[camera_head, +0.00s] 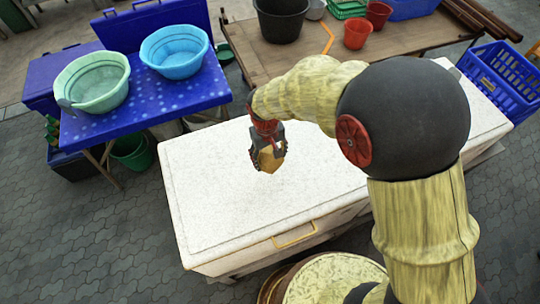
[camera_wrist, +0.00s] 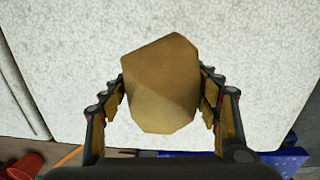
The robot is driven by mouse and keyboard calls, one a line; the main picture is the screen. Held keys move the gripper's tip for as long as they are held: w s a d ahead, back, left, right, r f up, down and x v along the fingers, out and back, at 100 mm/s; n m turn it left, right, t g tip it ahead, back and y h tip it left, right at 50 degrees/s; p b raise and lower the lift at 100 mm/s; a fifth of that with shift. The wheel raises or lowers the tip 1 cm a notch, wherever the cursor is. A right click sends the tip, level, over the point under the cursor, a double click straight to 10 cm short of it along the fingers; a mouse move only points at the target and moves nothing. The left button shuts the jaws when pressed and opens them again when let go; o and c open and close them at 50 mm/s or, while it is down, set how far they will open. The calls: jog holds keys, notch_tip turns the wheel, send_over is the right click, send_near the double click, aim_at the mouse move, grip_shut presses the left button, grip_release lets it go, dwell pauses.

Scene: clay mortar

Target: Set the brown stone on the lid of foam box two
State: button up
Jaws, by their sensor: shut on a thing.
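The brown stone (camera_wrist: 160,85) is a faceted tan-brown lump, held between the two fingers of my gripper (camera_wrist: 166,92) in the wrist view. In the head view the stone (camera_head: 268,161) shows below my gripper (camera_head: 268,150), over the middle of a large white foam box lid (camera_head: 220,210). I cannot tell whether the stone touches the lid or hangs just above it. The box has a yellow handle (camera_head: 294,236) on its near side. No number shows on it, so I cannot tell which foam box it is.
A blue table (camera_head: 150,115) with a green basin (camera_head: 92,82) and a blue basin (camera_head: 175,50) stands at the left. A wooden table (camera_head: 285,55) with buckets is behind. A blue crate (camera_head: 497,78) is at the right. The lid around the stone is clear.

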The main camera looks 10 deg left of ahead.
jog(key=shift+w+a, duration=0.2)
jog(key=shift+w, duration=0.1)
jog(key=shift+f+b, duration=2.75)
jog(key=shift+f, duration=1.55)
jog(key=shift+s+f+b, duration=0.1)
jog(key=shift+f+b, duration=0.2)
jog(key=shift+f, duration=0.3)
jog(key=o, duration=2.1)
jog(key=shift+d, duration=0.1)
jog(key=shift+c, duration=0.2)
jog(key=shift+o, duration=0.6)
